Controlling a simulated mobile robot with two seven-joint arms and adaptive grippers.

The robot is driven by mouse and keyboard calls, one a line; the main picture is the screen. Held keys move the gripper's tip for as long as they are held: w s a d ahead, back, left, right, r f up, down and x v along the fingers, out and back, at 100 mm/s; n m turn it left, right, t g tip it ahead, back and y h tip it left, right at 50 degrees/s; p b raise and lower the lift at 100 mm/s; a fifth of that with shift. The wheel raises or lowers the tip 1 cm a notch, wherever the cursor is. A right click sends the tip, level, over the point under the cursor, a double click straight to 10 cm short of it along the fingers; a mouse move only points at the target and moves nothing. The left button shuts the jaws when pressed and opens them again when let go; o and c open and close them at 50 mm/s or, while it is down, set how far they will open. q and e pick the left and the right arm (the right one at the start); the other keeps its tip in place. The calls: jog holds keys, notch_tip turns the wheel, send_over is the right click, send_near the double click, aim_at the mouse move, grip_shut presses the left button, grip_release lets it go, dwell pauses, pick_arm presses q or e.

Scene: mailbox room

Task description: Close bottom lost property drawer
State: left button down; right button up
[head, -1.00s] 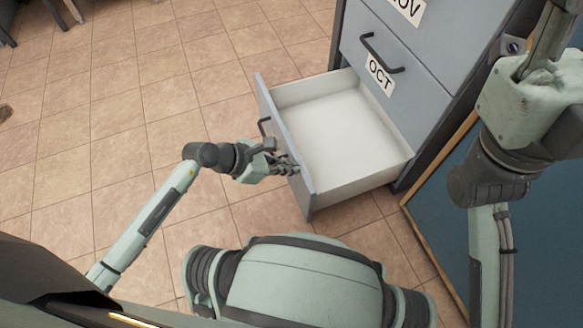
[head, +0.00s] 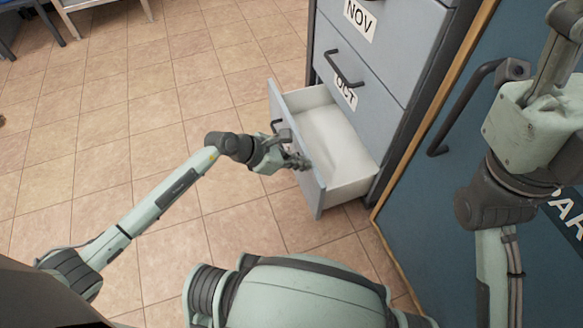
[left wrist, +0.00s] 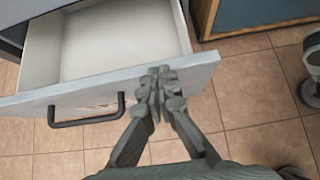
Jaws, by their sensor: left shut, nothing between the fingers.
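The bottom drawer (head: 345,183) of the grey cabinet stands partly open and looks empty inside. Its grey-blue front panel has a dark bar handle (left wrist: 85,110), which shows in the left wrist view. My left gripper (head: 300,162) is shut with nothing in it. Its fingertips are at the outer face of the drawer front, near the top edge and to the right of the handle in the left wrist view (left wrist: 160,78).
Closed drawers labelled OCT (head: 345,92) and NOV (head: 360,20) are above the open one. A blue door (head: 440,190) with a dark handle and wooden edge stands to the right. The tiled floor (head: 130,110) left of the drawer is clear.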

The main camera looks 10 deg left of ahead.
pick_arm(q)
jog(key=w+d, duration=0.6)
jog(key=d, duration=0.3)
jog(key=shift+w+d, duration=0.25)
jog(key=shift+d, duration=0.05)
